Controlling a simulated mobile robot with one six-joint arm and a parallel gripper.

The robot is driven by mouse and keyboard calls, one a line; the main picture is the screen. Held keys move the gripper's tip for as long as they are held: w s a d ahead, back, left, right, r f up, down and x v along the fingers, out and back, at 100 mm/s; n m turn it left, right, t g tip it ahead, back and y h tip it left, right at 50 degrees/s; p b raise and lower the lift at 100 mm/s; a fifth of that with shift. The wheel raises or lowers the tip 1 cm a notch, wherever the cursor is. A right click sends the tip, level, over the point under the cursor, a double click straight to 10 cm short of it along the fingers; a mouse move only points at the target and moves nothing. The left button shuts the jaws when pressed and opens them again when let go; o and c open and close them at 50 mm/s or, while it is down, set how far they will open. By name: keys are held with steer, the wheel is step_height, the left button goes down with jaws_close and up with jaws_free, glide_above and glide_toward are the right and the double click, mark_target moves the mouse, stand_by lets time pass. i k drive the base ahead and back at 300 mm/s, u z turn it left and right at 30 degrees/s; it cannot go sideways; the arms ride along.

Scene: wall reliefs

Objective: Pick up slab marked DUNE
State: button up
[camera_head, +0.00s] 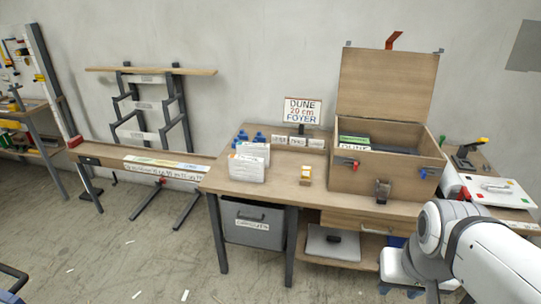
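An open wooden box (400,172) stands on the right part of the workbench, its lid (387,84) raised against the wall. Inside at its left front, a pale slab edge (348,149) carries dark lettering that seems to read DUNE. The box's front wall hides its lower part. A green-topped piece (354,139) lies just behind it, and I cannot tell whether it is the same slab. A sign (302,111) on the bench reads "DUNE 20 cm FOYER". My white arm is at the lower right; my gripper is not in view.
On the workbench (285,192) stand white packs (247,167), blue-capped bottles (258,137), small label cards (297,141) and a small orange-and-white item (306,173). A dark small object (382,190) stands before the box. A side table (497,190) holds a white case. The left floor has free room.

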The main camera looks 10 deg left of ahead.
mark_target(242, 168)
steer(key=u, duration=1.45)
steer(key=i, duration=2.3)
steer(key=z, duration=1.95)
